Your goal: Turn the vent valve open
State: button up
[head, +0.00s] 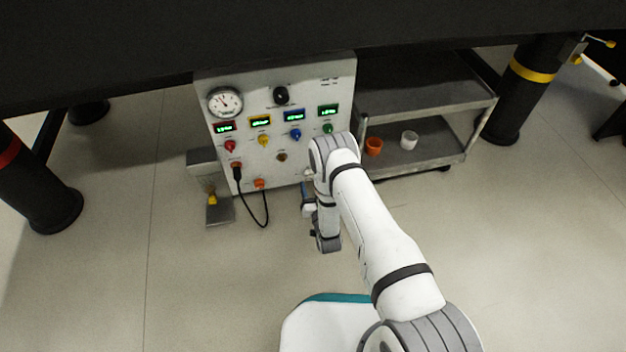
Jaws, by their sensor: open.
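A grey control panel (268,95) stands ahead of my arm. It carries a red knob (230,146), a yellow knob (263,140), a blue knob (295,134) and a green knob (327,128), each below a small lit display. A black knob (281,95) sits above them and a small brass-coloured fitting (282,157) below. The labels are too small to read, so I cannot tell which is the vent valve. My gripper (306,190) is open, near the panel's lower right and small in view. My arm hides part of the panel's lower right corner.
A round gauge (225,102) is at the panel's upper left. A black cable (265,208) loops between two orange connectors. A grey cart (440,155) at right holds an orange cup (374,146) and a white cup (409,140). A dark tabletop overhangs above. The front floor is clear.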

aim_at(310, 175)
jog(key=b+x, duration=0.1)
jog(key=x, duration=0.3)
jog(key=shift+d, duration=0.15)
jog(key=c, duration=1)
